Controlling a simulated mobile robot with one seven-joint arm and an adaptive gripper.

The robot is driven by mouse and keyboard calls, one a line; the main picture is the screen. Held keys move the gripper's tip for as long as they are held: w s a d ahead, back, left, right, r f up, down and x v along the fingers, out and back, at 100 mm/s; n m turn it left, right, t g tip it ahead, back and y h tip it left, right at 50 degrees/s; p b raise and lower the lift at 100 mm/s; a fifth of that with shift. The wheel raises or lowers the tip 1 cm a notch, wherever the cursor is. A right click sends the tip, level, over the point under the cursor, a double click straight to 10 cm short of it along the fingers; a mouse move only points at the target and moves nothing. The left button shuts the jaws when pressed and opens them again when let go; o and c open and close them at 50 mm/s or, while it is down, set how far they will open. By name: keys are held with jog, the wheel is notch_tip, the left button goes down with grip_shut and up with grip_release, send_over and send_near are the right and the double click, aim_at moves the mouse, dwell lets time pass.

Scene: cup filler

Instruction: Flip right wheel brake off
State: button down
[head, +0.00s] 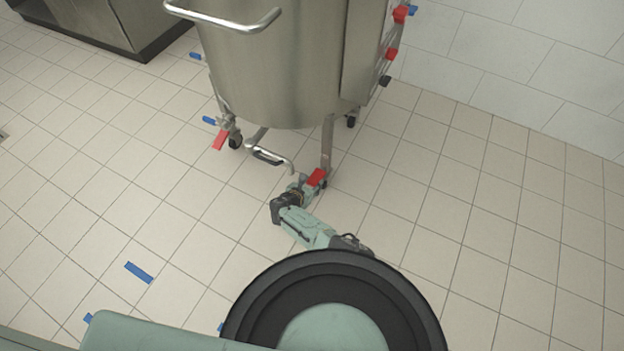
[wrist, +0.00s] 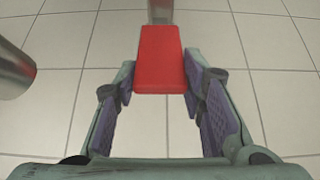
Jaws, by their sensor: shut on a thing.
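The right wheel brake is a red pedal (head: 317,177) at the foot of the steel vessel's front right leg. It also shows as a flat red block (wrist: 160,58) at the upper middle of the wrist view. My gripper (wrist: 159,78) is shut on the near part of this pedal, with one purple-padded finger on each side. In the head view my gripper (head: 302,187) is low by the floor at the pedal. The wheel under the pedal is mostly hidden.
The steel vessel (head: 270,70) stands on wheeled legs above the pedal. Another red pedal (head: 220,140) is at its left leg. A bent outlet pipe (head: 273,158) hangs left of my gripper and shows at the wrist view's left edge (wrist: 14,70). Tiled floor (head: 470,240) to the right is clear.

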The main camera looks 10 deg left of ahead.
jog(key=shift+w+r+g+p, duration=0.1)
jog(key=shift+r+g+p, duration=0.4)
jog(key=shift+p, duration=0.4)
jog(key=shift+d, duration=0.1)
jog(key=c, duration=1)
grip_release()
jog(key=shift+r, duration=0.1)
jog(key=shift+s+r, duration=0.3)
jog(key=shift+s, duration=0.15)
jog(key=v, duration=1)
jog(key=shift+r, duration=0.45)
